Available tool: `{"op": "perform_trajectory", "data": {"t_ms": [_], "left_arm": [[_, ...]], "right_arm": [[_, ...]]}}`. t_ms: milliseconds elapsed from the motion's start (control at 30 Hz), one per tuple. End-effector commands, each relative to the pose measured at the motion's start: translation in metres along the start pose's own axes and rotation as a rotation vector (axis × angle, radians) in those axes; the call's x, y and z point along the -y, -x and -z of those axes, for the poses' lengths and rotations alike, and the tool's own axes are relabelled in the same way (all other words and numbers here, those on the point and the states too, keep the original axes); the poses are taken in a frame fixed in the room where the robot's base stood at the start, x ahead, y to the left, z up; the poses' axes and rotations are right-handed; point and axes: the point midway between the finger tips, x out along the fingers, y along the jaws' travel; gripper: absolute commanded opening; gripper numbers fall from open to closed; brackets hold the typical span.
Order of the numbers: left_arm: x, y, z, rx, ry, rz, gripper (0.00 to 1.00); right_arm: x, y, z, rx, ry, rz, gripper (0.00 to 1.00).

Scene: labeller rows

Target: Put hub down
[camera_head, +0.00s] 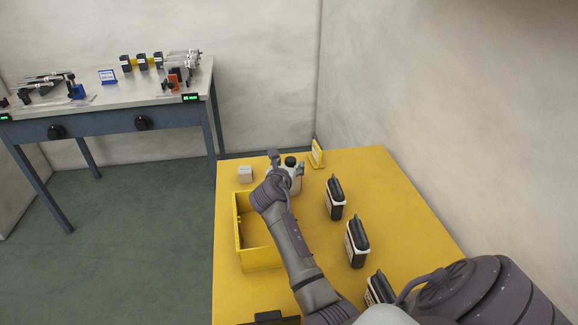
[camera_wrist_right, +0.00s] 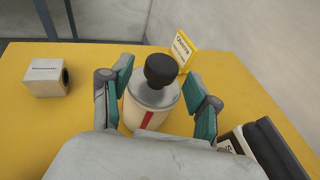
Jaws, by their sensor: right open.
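A white round container with a black knob on top and a red stripe (camera_wrist_right: 150,105) stands upright on the yellow table (camera_head: 375,185). My right gripper (camera_wrist_right: 161,95) is open, with one finger on each side of this container; I cannot tell whether they touch it. In the head view my right gripper (camera_head: 284,168) is over the table's far part, partly covering the container (camera_head: 296,172). A small white box with a dark round opening (camera_wrist_right: 48,77) stands to the left. I cannot tell which thing is the hub. My left gripper is out of view.
A yellow open bin (camera_head: 238,240) stands left of my right arm. Black-and-white packs (camera_head: 335,198) stand in a row to the right. A yellow sign (camera_head: 317,154) is behind the container. A grey workbench (camera_head: 100,115) with devices stands at the far left.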

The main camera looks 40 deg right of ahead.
Motion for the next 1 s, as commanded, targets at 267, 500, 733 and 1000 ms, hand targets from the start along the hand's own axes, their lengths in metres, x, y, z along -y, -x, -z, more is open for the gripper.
{"op": "perform_trajectory", "data": {"t_ms": [267, 500, 733, 1000], "left_arm": [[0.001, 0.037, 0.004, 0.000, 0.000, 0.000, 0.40], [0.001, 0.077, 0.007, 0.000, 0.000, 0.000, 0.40], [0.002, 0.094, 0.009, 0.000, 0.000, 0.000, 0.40], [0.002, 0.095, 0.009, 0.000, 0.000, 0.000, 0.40]], "right_arm": [[0.000, 0.035, -0.009, -0.002, 0.002, -0.001, 0.61], [0.000, 0.086, -0.009, -0.002, 0.002, 0.000, 0.61], [0.000, 0.115, -0.005, 0.000, 0.001, 0.001, 0.61], [0.000, 0.121, -0.002, 0.001, -0.002, 0.001, 0.61]]}}
